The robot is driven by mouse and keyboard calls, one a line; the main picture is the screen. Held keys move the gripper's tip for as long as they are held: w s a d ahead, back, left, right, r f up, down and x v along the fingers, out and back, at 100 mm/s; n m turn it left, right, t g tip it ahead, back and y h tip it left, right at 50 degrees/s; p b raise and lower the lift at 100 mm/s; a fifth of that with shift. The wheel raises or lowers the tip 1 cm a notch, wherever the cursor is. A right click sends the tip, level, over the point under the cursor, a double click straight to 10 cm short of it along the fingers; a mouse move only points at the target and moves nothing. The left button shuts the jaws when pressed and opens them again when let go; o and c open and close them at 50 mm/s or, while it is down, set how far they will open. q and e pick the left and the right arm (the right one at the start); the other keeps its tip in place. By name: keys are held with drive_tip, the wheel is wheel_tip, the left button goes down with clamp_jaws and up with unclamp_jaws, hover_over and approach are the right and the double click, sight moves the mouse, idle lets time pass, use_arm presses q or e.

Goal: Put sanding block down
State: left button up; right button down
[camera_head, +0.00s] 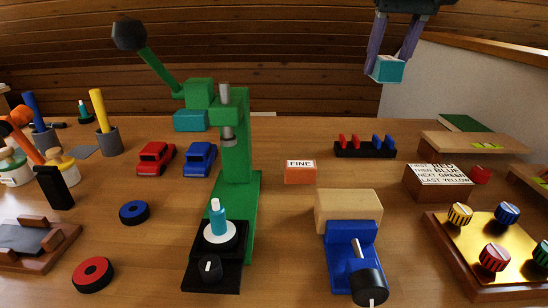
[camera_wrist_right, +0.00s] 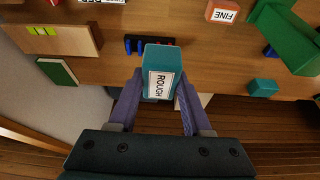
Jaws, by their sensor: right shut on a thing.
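The sanding block, a teal block (camera_head: 388,69), is held in the air above the far right part of the bench. In the right wrist view this teal block (camera_wrist_right: 162,58) has a white label reading ROUGH. My right gripper (camera_head: 390,56) has its two purple fingers on either side of the block, shut on it. The block is clear of the bench top. An orange block (camera_head: 300,173) labelled FINE lies on the bench; it also shows in the right wrist view (camera_wrist_right: 222,12). My left gripper is not in view.
A black rack (camera_head: 365,149) with red and blue pieces stands at the back right. A green press (camera_head: 234,160) stands mid-bench, with another teal block (camera_head: 191,121) behind it. A blue vise (camera_head: 350,250) holds wood. Bare bench (camera_head: 290,135) lies behind the FINE block.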

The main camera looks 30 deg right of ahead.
drive_tip(key=shift+d+f, duration=0.15)
drive_tip(key=shift+f, duration=0.4)
drive_tip(key=b, duration=0.4)
hover_over(363, 176)
drive_tip(key=s+a, duration=0.1)
wheel_tip(363, 176, down, 14)
drive_tip(key=shift+s+f, duration=0.15)
drive_tip(key=shift+f, duration=0.1)
wheel_tip(363, 176, down, 4)
drive_tip(key=shift+f+b, duration=0.15)
drive_tip(key=shift+b, duration=0.6)
drive_tip(key=shift+c, duration=1.7)
unclamp_jaws()
